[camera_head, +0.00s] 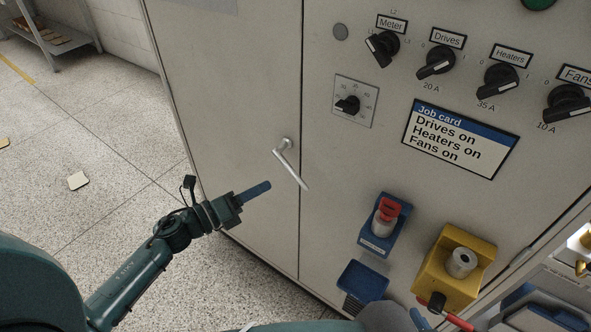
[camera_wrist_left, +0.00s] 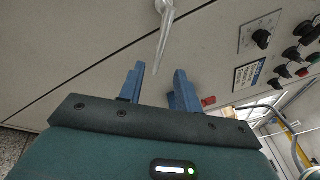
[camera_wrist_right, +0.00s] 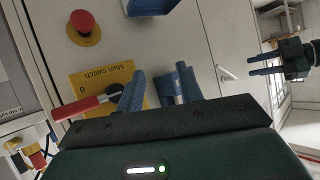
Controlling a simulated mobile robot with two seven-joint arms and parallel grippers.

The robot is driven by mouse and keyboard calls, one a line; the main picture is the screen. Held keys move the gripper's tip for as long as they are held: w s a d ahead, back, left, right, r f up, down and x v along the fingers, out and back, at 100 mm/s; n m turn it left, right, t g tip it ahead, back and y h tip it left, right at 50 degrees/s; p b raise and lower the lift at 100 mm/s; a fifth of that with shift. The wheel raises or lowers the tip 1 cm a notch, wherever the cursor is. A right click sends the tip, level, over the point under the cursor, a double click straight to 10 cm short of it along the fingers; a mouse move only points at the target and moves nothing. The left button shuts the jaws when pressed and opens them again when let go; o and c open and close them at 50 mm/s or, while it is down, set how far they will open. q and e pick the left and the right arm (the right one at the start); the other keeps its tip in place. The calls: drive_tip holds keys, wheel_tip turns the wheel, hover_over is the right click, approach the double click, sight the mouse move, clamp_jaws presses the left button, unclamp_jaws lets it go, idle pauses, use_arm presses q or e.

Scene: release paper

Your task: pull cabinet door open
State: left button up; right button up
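The grey cabinet door (camera_head: 230,90) is shut, flush with the panel beside it. Its silver lever handle (camera_head: 291,166) hangs slanting down near the seam; it also shows in the left wrist view (camera_wrist_left: 164,35). My left gripper (camera_head: 262,188) is just left of the handle, apart from it. In the left wrist view its blue fingers (camera_wrist_left: 157,82) are open and empty, with the handle beyond the gap. My right gripper (camera_wrist_right: 158,86) is open, close to the main switch (camera_wrist_right: 85,107) with its red handle; contact there cannot be told.
Rotary knobs (camera_head: 437,62) and a job card (camera_head: 460,138) are on the panel. A blue holder (camera_head: 377,243), a blue tray (camera_head: 362,281) and a yellow box (camera_head: 475,280) stick out lower down. The floor (camera_head: 110,130) left of the cabinet is mostly free.

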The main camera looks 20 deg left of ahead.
sight(292, 170)
use_arm(q)
drive_tip(key=x, duration=1)
drive_tip(key=shift+p, duration=0.35)
clamp_jaws()
